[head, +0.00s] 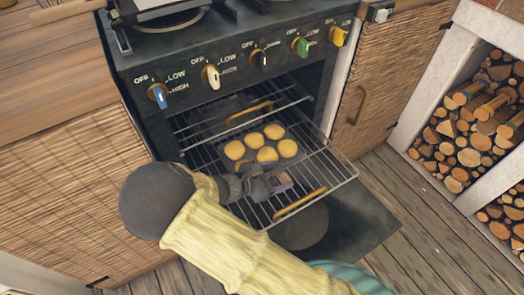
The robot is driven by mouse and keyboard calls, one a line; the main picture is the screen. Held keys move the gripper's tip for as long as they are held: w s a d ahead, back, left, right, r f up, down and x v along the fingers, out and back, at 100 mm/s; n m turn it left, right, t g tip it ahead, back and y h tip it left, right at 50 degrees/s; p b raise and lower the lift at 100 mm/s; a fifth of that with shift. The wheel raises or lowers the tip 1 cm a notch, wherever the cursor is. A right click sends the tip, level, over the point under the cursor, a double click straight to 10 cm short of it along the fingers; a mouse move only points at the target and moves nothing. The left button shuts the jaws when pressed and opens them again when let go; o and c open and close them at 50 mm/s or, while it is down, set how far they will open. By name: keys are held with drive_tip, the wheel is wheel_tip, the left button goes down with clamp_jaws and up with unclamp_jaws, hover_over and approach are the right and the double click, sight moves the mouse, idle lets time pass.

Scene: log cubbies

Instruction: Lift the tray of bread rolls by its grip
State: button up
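Several round golden bread rolls (267,154) lie in two rows at the middle of a wire rack (322,170) that is pulled partly out of the open oven. A tan bar grip (300,203) is at the front edge, and a second tan grip (250,113) is at the back. My gripper (277,183) is dark grey and low over the rack, just in front of the rolls and behind the front grip. My arm comes in from the bottom and hides the rack's left front. The finger gap is not clear.
The oven door (350,225) is folded down under the rack. Several coloured knobs (211,77) line the stove front above. Wicker cupboards (75,190) flank the oven, and a white cubby with stacked logs (460,135) stands at the right. Wooden floor (430,225) is clear at lower right.

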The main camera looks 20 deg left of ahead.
drive_tip(key=c, duration=0.9)
drive_tip(key=shift+r, duration=0.15)
drive_tip(key=shift+s+d+r+p, duration=0.15)
drive_tip(key=shift+r+p, duration=0.05)
drive_tip(key=shift+p, duration=0.1)
drive_tip(key=s+d+r+p, duration=0.1)
drive_tip(key=s+d+r, duration=0.1)
drive_tip(key=s+d, duration=0.1)
drive_tip(key=s+d+r+p, duration=0.2)
drive_tip(key=s+d+r, duration=0.1)
drive_tip(key=d, duration=0.1)
drive_tip(key=s+d+r+p, duration=0.1)
drive_tip(key=s+d+r, duration=0.1)
drive_tip(key=d, duration=0.1)
drive_tip(key=shift+s+d+r, duration=0.15)
drive_tip(key=shift+s, duration=0.25)
